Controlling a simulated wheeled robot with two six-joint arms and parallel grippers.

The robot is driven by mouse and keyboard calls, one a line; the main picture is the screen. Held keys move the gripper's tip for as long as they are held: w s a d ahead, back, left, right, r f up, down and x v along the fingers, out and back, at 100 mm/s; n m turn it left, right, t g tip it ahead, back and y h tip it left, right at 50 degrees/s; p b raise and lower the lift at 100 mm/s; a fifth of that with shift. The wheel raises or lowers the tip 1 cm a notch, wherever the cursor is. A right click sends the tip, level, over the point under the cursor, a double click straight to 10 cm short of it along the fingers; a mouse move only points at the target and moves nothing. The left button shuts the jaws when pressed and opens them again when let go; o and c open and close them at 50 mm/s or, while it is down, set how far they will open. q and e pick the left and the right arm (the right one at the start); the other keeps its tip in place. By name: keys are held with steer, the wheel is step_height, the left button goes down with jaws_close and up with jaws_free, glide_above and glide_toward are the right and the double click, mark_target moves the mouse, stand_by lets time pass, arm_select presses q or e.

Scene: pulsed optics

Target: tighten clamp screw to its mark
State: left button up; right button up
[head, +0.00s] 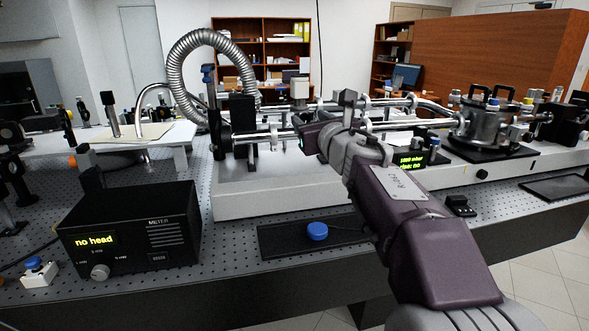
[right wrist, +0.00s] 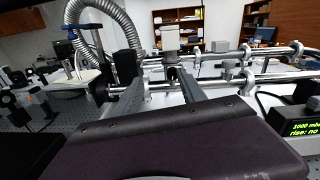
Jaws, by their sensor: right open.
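A bright metal tube line (head: 262,136) runs across the raised white-sided bench, with ring clamps around it. One ring clamp (head: 274,134) sits left of my right gripper (head: 304,126). I cannot tell for sure which part is the clamp screw, and I make out no mark. The tubes also show in the right wrist view (right wrist: 275,78). There the right gripper (right wrist: 158,78) has its two dark fingers apart, pointing at the tubes, with nothing held between them. A pale block on a dark stem (right wrist: 171,40) stands beyond the fingertips. My left gripper is out of view.
A black meter (head: 130,235) reading "no head" stands front left. A blue button (head: 317,231) sits on a dark mat in front. A ribbed hose (head: 183,70) arches at the back left. A small display (head: 410,160) is right of the gripper, with a metal chamber (head: 480,125) beyond.

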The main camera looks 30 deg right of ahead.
mark_target(306, 118)
steer(key=shift+m+h, duration=0.3)
steer(key=shift+h, duration=0.2)
steer(key=w+d+f, duration=0.1)
steer(key=w, duration=0.2)
steer(key=w+d+f, duration=0.1)
steer(key=w+d, duration=0.1)
steer(key=w, duration=0.1)
steer(key=w+d, duration=0.1)
steer(key=w, duration=0.2)
steer(key=shift+d+f, duration=0.2)
steer(key=shift+f, duration=0.2)
steer(key=shift+s, duration=0.1)
jaws_close()
